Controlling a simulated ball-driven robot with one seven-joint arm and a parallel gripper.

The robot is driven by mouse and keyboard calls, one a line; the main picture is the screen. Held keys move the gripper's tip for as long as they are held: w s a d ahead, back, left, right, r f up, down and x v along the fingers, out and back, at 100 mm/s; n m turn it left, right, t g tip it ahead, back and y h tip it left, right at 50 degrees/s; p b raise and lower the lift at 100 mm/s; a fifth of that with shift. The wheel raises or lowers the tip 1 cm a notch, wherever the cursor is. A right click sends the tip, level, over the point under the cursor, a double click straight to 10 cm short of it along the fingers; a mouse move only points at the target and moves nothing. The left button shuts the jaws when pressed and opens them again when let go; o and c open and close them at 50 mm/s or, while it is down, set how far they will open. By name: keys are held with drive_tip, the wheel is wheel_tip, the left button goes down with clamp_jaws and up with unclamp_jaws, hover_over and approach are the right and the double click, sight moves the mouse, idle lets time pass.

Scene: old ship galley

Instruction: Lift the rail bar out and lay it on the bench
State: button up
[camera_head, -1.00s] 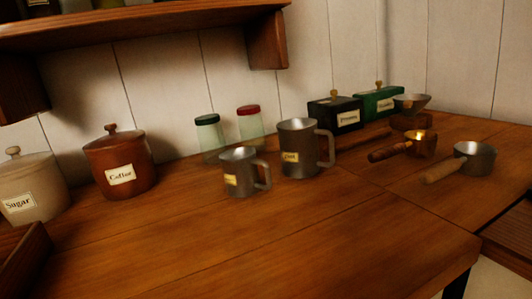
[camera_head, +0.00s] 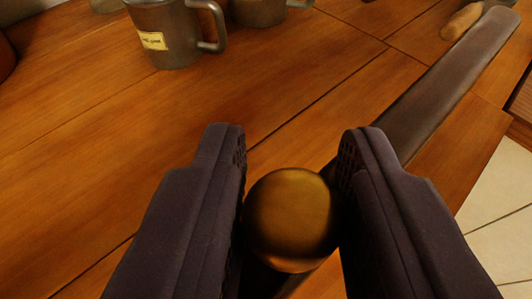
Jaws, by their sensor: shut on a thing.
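The rail bar (camera_head: 440,90) is a long, flat, dark metal bar. It runs diagonally from between my fingers to the upper right. A round brass knob (camera_head: 290,220) shows at its near end. My gripper (camera_head: 293,150) has a dark finger on each side of the knob and is shut on the bar's knob end. The bench (camera_head: 110,130) is a brown plank top behind and below the bar. I cannot tell whether the bar's far end touches the bench. The right finger hides part of the bar.
A labelled metal mug (camera_head: 170,35) stands on the bench at the upper left. Another metal mug (camera_head: 258,10) is cut off by the top edge. A wooden handle (camera_head: 462,22) lies near the bar's far end. Bare bench lies left of my gripper. Pale floor tiles (camera_head: 495,200) show beyond the right edge.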

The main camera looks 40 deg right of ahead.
drive_tip(key=shift+f+b, duration=2.25)
drive_tip(key=shift+f, duration=1.05)
drive_tip(key=o, duration=1.1)
